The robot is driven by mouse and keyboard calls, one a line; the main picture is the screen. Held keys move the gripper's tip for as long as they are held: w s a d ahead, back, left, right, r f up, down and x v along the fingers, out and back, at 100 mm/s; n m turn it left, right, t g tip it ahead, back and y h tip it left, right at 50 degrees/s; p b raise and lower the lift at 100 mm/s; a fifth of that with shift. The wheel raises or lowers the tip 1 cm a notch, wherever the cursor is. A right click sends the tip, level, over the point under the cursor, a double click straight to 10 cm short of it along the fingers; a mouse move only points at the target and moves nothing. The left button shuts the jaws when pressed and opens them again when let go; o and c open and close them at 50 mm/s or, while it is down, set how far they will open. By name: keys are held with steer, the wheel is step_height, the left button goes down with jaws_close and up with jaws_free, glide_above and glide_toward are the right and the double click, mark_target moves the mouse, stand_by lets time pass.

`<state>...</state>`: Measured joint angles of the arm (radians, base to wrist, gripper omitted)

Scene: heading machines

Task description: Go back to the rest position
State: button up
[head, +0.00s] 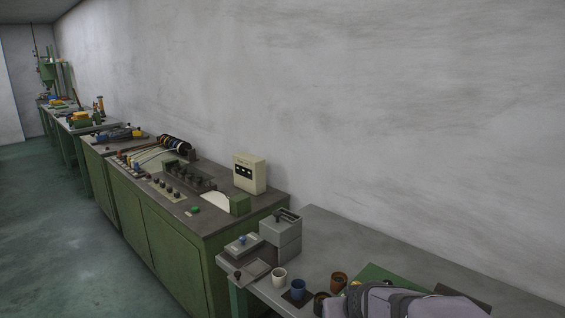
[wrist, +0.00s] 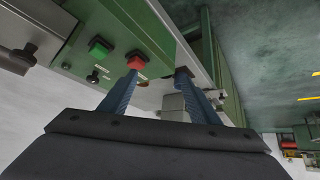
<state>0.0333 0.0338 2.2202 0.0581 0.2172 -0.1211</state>
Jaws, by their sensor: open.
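My gripper (wrist: 159,75) shows in the wrist view with its two blue fingers apart and nothing between them. Beyond the fingers is a green machine panel with a green button (wrist: 99,47) and a red button (wrist: 138,60). The left fingertip overlaps the red button in the picture; whether they touch I cannot tell. In the head view my grey arm lies along the bottom right edge, and the fingers are not visible there.
A green cabinet (head: 150,225) stands beyond. A bare wall runs behind; the floor (head: 60,230) at left is clear.

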steer(key=s+a+f+g+y, duration=0.1)
steer(key=s+a+f+g, duration=0.1)
steer(key=s+a, duration=0.4)
steer(key=s+d+f+g, duration=0.2)
steer(key=s+f, duration=0.1)
steer(key=s, duration=0.6)
steer(key=s+d+f+g, duration=0.2)
steer(key=s+f+g, duration=0.1)
steer(key=s, duration=0.6)
steer(key=shift+d+f+g+h, duration=0.3)
steer(key=shift+d+f+h, duration=0.1)
steer(key=shift+f, duration=0.25)
steer(key=shift+w+f+b, duration=0.1)
steer(key=shift+b, duration=0.25)
steer(key=shift+f+b, duration=0.5)
steer(key=shift+c, duration=0.5)
